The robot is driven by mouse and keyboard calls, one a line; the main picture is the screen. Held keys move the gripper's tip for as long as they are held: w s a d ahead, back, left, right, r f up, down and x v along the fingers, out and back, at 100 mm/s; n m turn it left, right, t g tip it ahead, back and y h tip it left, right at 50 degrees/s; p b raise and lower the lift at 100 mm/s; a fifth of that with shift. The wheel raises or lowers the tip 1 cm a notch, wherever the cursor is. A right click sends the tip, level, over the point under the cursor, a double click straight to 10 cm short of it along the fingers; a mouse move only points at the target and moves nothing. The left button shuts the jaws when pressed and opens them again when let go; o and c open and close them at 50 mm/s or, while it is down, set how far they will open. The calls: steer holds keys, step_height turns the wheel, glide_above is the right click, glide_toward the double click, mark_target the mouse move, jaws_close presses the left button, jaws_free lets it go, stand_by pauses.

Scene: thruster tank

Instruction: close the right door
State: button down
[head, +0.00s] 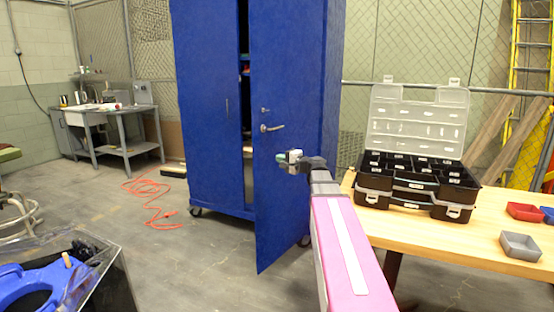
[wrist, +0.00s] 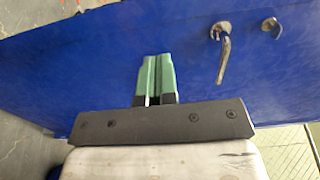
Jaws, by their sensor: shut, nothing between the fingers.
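The right door (head: 288,110) of the tall blue cabinet stands partly open, swung out toward me, with a dark gap between it and the left door (head: 208,110). A metal lever handle (head: 271,128) is on the right door. My gripper (head: 284,154) is in front of the right door, below and right of the handle. In the wrist view, the green fingertips (wrist: 157,76) are together and empty, pointing at the blue door face (wrist: 100,65). The handle (wrist: 223,50) shows to their right. I cannot tell whether the fingertips touch the door.
A wooden table (head: 460,240) at the right holds a black organizer case (head: 415,180) with its clear lid up, and small red and grey bins (head: 520,246). An orange cord (head: 150,195) lies on the floor left of the cabinet. A blue-filled bin (head: 115,280) stands at the lower left.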

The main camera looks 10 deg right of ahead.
mark_target(257, 152)
steer(key=x, duration=1.1)
steer(key=shift+w+a+f, duration=0.1)
steer(key=shift+w, duration=0.1)
steer(key=shift+a, duration=0.1)
steer(key=shift+w, duration=0.1)
